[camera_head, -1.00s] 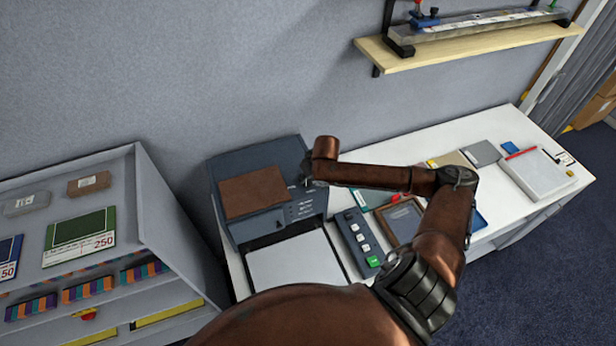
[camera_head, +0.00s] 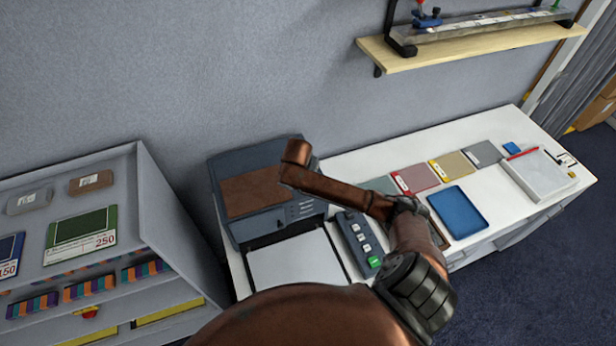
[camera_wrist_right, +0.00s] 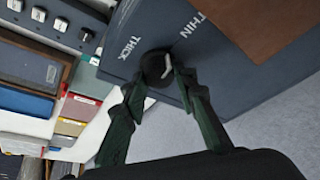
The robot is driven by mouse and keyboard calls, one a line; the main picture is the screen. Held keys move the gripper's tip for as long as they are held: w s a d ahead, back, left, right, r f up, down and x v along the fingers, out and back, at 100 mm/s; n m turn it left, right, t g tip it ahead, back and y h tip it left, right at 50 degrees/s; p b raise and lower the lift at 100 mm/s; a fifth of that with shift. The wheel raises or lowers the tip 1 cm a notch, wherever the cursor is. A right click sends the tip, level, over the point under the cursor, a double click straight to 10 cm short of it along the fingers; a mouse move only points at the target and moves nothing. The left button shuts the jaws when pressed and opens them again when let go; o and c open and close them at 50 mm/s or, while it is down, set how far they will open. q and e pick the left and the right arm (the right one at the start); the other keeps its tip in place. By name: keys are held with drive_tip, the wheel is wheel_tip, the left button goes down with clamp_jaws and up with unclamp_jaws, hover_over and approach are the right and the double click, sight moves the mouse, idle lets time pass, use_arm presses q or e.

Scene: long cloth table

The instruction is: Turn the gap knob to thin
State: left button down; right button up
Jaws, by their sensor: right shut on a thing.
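The dark blue-grey machine (camera_head: 222,170) with a brown top panel stands at the back left of the white table. In the right wrist view its face (camera_wrist_right: 185,50) carries the labels THICK and THIN. The round black gap knob (camera_wrist_right: 155,65) sits below and between these labels and bears a pale mark. I cannot tell which label the mark points to. My right gripper (camera_wrist_right: 158,82) is shut on the knob, with a green-black finger on each side. In the head view my arm hides the knob and the gripper. My left gripper is not in view.
A button panel (camera_head: 359,238) stands right of the machine, and a white sheet (camera_head: 295,262) lies in front. Several coloured pads, a blue tray (camera_head: 458,208) and a white box (camera_head: 538,176) lie farther right. A grey display rack (camera_head: 165,205) stands at left.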

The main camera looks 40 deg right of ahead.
drive_tip(key=shift+m, duration=0.5)
drive_tip(key=o, duration=1.1)
drive_tip(key=shift+w+a+v, duration=0.1)
drive_tip(key=shift+a+v, duration=0.05)
drive_tip(key=shift+v, duration=2.85)
drive_tip(key=shift+w+a+v, duration=0.1)
drive_tip(key=shift+w+v, duration=0.05)
drive_tip(key=shift+v, duration=2.85)
